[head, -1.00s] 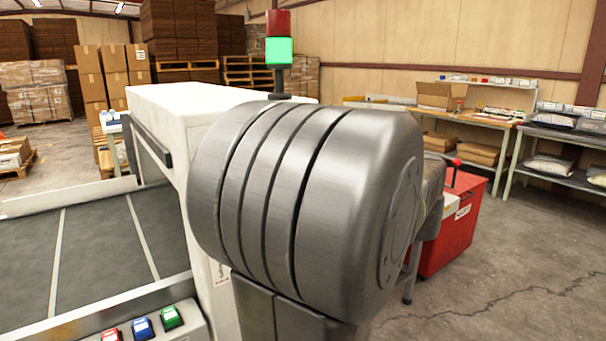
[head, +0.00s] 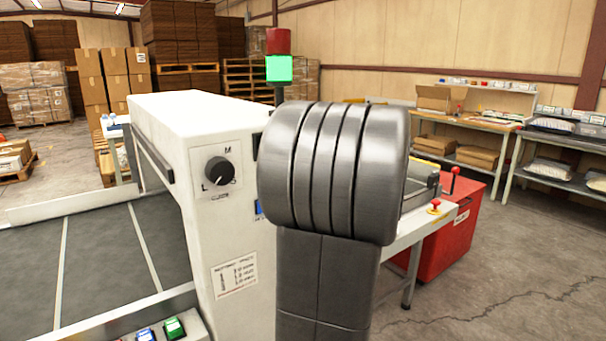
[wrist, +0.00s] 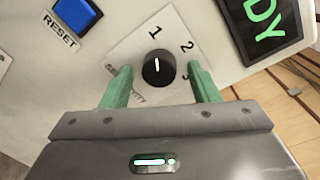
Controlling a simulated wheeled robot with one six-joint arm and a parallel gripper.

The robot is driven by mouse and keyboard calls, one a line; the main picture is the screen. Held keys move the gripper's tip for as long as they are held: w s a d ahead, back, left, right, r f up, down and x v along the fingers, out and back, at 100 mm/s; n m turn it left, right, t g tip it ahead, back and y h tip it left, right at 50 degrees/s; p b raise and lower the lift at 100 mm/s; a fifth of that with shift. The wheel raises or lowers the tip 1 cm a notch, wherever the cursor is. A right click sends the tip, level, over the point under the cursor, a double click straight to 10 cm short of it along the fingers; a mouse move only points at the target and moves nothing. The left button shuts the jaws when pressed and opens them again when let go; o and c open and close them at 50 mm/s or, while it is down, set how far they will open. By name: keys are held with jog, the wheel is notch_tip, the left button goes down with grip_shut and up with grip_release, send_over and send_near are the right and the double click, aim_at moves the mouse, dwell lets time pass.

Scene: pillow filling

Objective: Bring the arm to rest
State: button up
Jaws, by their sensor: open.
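In the wrist view my gripper (wrist: 163,88) has its two green fingers apart. A black knob (wrist: 158,68) with a white pointer line shows between and beyond the fingertips, on a plate with the numbers 1, 2 and a partly hidden 3. I cannot tell whether the fingers touch the knob. My grey arm fills the middle of the head view and hides part of the white machine (head: 235,130). My gripper does not show in the head view.
A blue RESET button (wrist: 77,14) and a dark display (wrist: 262,25) with green letters flank the knob. The machine's side has another black dial (head: 219,171). A red cabinet (head: 452,230) stands behind my arm. Floor at the right is clear.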

jog(key=m+p, duration=0.3)
jog(key=p, duration=0.1)
jog(key=s+d+m+p, duration=0.1)
jog(key=m+p, duration=0.2)
jog(key=p, duration=0.2)
jog(key=s+m+p, duration=0.1)
jog(key=m+p, duration=0.2)
jog(key=p, duration=0.1)
jog(key=shift+s+d+f+y, duration=0.2)
jog(key=shift+s+d+y, duration=0.1)
jog(key=shift+d, duration=0.1)
jog(key=shift+p, duration=0.3)
